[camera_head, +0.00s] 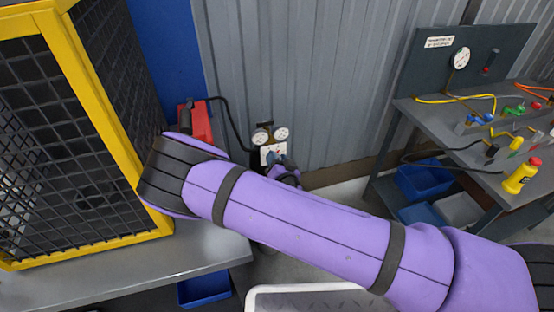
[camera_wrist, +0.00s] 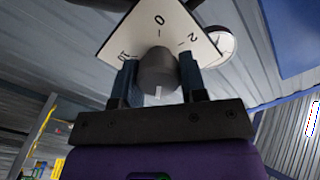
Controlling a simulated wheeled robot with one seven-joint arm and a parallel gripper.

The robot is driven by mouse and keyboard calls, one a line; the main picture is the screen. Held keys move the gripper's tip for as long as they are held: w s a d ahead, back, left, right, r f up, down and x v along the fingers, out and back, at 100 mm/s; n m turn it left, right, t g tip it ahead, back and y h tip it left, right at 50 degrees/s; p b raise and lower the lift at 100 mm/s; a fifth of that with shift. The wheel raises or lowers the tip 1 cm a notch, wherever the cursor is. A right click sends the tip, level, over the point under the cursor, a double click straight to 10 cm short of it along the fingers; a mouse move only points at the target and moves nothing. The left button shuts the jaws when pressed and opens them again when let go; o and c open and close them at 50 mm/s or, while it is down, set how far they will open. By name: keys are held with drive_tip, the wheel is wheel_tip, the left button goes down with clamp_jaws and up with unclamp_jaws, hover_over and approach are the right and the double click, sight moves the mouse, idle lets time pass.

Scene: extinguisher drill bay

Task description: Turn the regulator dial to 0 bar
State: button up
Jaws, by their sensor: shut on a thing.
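The regulator stands by the wall in the head view, with a white scale plate (camera_head: 266,155) under two round gauges. In the wrist view the white plate (camera_wrist: 146,27) shows the figures 0, 2 and 10, with 0 at the top middle. The grey regulator dial (camera_wrist: 157,66) sits in front of the plate, below the 0. A small pale mark shows at its lower edge; which figure it points to is unclear. My gripper (camera_wrist: 158,76) is shut on the dial, with one blue finger at each side. In the head view my gripper (camera_head: 280,161) is small and partly hidden by my arm.
A yellow-framed mesh cage (camera_head: 95,110) stands on a grey bench at left, with a red object (camera_head: 202,122) beside it. A workbench (camera_head: 440,125) with a gauge panel, hoses and fittings is at right. Blue bins (camera_head: 425,180) lie beneath it. Corrugated wall stands close behind the regulator.

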drive_tip(key=n, duration=0.5)
drive_tip(key=shift+a, duration=0.1)
drive_tip(key=n, duration=0.4)
drive_tip(key=shift+a+n, duration=0.1)
drive_tip(key=shift+n, duration=0.2)
drive_tip(key=n, duration=0.4)
drive_tip(key=shift+s+n, duration=0.1)
drive_tip(key=shift+n, duration=0.2)
drive_tip(key=n, duration=0.4)
drive_tip(key=shift+a+f, duration=0.15)
drive_tip(key=n, duration=0.9)
drive_tip(key=shift+f+n, duration=0.2)
drive_tip(key=shift+n, duration=0.1)
drive_tip(key=n, duration=0.4)
drive_tip(key=shift+n, duration=0.3)
drive_tip(key=shift+f+n, duration=0.1)
drive_tip(key=shift+n, duration=2.1)
